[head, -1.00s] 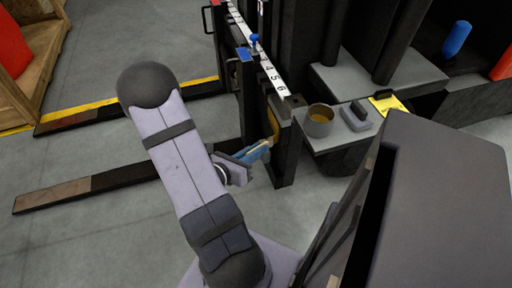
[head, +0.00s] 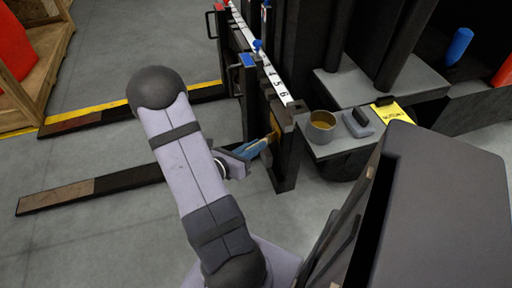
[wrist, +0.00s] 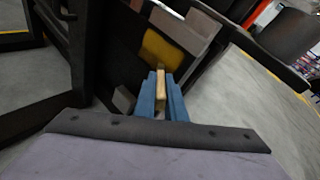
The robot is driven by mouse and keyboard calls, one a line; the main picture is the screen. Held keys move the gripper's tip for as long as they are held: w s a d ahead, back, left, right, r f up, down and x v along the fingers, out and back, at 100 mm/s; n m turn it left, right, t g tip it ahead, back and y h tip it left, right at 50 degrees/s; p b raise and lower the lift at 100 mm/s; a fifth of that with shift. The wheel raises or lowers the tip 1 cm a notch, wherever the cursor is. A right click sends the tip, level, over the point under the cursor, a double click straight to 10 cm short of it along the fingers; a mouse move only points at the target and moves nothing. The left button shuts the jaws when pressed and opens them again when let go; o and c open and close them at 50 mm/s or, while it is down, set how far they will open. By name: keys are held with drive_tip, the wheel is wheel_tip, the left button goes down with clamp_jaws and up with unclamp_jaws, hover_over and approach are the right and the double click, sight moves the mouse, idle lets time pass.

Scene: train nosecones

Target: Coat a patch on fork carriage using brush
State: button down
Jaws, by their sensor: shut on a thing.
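My gripper (head: 258,148) has blue fingers and is shut on a brush with a wooden handle (wrist: 160,88). The brush points away from the gripper toward the dark fork carriage (head: 285,160). A yellow-orange patch (wrist: 162,49) shows on the carriage face, and it also shows at the carriage edge in the head view (head: 274,125). The brush end lies just below the patch in the wrist view. The bristles are hard to make out, and I cannot tell whether they touch the face.
A pot with amber contents (head: 321,126), a grey block-like tool (head: 358,123) and a yellow label (head: 393,113) are on the grey ledge right of the carriage. A numbered white scale (head: 270,70) runs along the carriage top. A long fork (head: 100,187) extends left over open floor.

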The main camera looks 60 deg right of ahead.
drive_tip(key=shift+w+d, duration=0.1)
drive_tip(key=shift+w+d, duration=1.1)
drive_tip(key=shift+w, duration=0.1)
drive_tip(key=shift+p, duration=0.3)
drive_tip(key=shift+w+d, duration=1.2)
drive_tip(key=shift+d, duration=0.1)
drive_tip(key=shift+a, duration=0.1)
drive_tip(key=shift+w+a+p, duration=0.65)
drive_tip(key=shift+w+a, duration=1.4)
drive_tip(key=shift+w, duration=0.05)
drive_tip(key=shift+w+a, duration=1.05)
